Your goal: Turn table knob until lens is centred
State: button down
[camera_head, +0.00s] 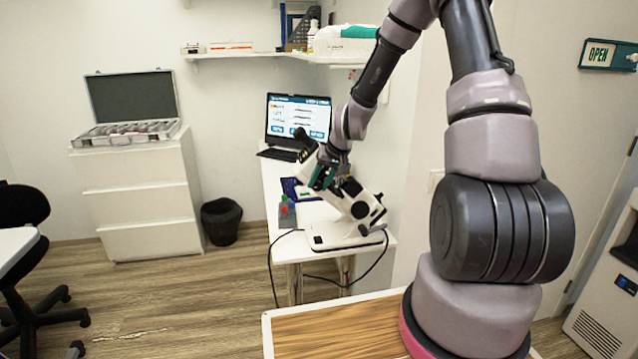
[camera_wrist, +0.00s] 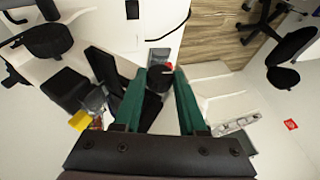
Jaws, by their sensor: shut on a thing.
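A white instrument with black parts, like a microscope or lens meter (camera_head: 340,232), stands on the white desk (camera_head: 284,262). My gripper (camera_head: 322,178) reaches down to its upper part from behind. In the wrist view, the green fingers of my gripper (camera_wrist: 160,76) are closed on a round black knob (camera_wrist: 158,82), one finger on each side. The knob's grip is hidden by the gripper in the head view. Black round knobs (camera_head: 361,210) also show on the instrument's right side. I cannot make out a lens or whether it is centred.
A laptop (camera_head: 298,117) with a lit screen stands behind the instrument. Small red, blue and green items (camera_head: 287,209) lie left of it. A black cable (camera_head: 271,265) hangs over the desk edge. A wooden-topped surface (camera_head: 335,330) is in front.

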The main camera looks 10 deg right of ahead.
jog(key=shift+s+f, duration=0.1)
jog(key=shift+s, duration=0.05)
jog(key=shift+c, duration=2.3)
grip_release()
jog(key=shift+d+r, duration=0.1)
jog(key=shift+r, duration=0.1)
jog(key=v, duration=1)
jog(key=shift+d+r, duration=0.2)
